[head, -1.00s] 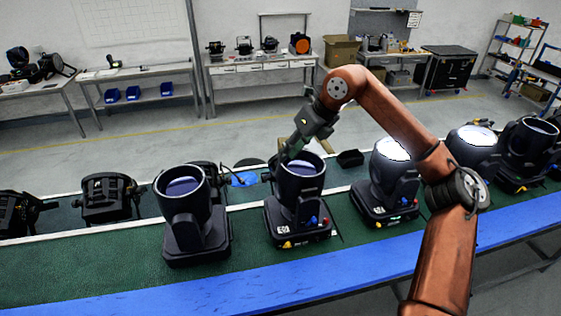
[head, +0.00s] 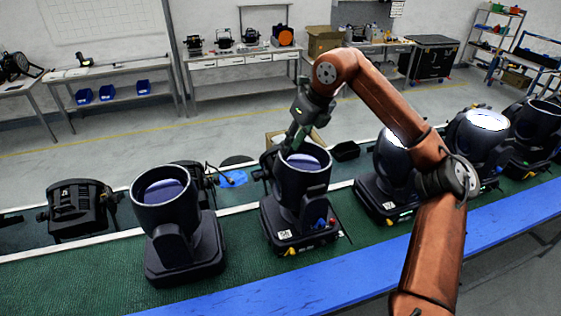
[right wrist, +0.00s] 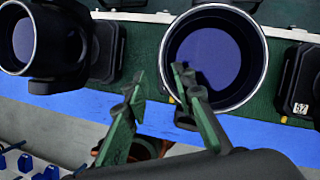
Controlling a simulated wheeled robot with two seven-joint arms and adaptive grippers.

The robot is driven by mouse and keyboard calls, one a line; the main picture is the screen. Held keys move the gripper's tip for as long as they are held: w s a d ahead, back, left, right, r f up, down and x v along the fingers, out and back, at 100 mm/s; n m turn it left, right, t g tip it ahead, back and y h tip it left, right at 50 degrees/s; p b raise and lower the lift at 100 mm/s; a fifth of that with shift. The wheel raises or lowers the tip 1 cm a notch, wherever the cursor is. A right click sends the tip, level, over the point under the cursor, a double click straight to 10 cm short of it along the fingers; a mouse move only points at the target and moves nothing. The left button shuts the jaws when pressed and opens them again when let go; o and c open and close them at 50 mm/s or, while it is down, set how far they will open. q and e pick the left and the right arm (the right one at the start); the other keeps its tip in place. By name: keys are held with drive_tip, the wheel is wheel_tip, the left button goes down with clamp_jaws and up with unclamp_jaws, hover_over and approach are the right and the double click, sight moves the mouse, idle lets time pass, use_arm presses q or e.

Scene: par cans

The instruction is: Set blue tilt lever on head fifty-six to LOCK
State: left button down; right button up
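The moving head (head: 300,190) in the middle of the bench is black, with its round lens facing up. Its white label (head: 285,235) seems to read 56. On its base are a blue lever (head: 321,223), a red knob (head: 332,221) and a yellow part (head: 291,251); the lever's exact setting is too small to read. My right gripper (head: 289,150) is at the far left rim of this lens, well above the lever. In the right wrist view, the open, empty fingers (right wrist: 158,92) overlap the lens's left edge (right wrist: 213,55). My left gripper is out of view.
Another upright head (head: 165,225) stands to the left. Heads to the right (head: 392,175) are partly behind my right arm; one there shows label 57 in the wrist view (right wrist: 299,108). A blue strip (head: 440,250) runs along the green bench's front edge.

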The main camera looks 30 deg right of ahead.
sight(283, 161)
drive_tip(key=shift+x, duration=3.5)
drive_tip(key=shift+c, duration=0.7)
clamp_jaws()
